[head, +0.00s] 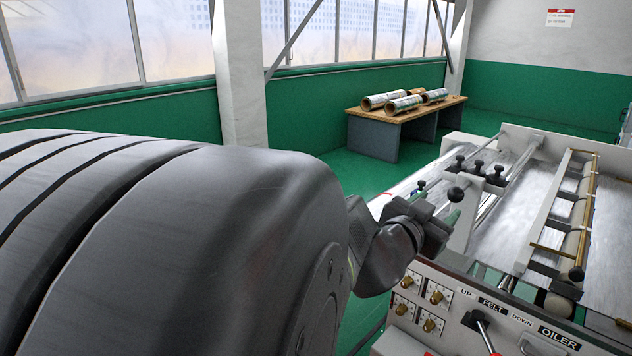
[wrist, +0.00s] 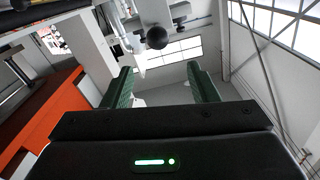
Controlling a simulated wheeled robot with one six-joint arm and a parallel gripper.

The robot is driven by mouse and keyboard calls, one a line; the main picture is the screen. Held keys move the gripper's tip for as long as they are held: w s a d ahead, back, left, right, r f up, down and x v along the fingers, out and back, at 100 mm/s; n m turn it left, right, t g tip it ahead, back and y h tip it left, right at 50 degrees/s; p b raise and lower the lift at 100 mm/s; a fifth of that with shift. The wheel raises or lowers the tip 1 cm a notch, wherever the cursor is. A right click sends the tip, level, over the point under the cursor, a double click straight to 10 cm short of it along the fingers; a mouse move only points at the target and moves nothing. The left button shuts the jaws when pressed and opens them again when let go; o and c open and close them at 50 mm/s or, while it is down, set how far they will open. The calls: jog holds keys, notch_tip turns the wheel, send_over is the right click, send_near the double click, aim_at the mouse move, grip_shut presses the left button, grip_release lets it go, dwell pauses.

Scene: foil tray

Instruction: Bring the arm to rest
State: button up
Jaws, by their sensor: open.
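My gripper (head: 438,201) is beside the near left corner of the foil machine (head: 478,275) in the head view, partly hidden by my own dark arm. In the wrist view my gripper (wrist: 160,70) shows two green fingers spread apart, with nothing held between them. A black ball knob (head: 456,194) is close to the fingertips in the head view. The knob also shows in the wrist view (wrist: 157,37), beyond the fingertips and apart from them. My arm's large dark link fills the left of the head view and hides what is behind it.
Black clamp knobs (head: 478,168) stand behind my gripper. A wooden-topped table (head: 400,124) with several foil rolls (head: 404,105) stands at the back. Green floor (head: 372,172) is clear before it.

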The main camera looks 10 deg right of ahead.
aim_at(461, 187)
jog(key=p+x, duration=0.1)
jog(key=x, duration=1.2)
jog(key=shift+w+d+f, duration=0.15)
jog(key=shift+w+d, duration=0.05)
jog(key=shift+d, duration=0.1)
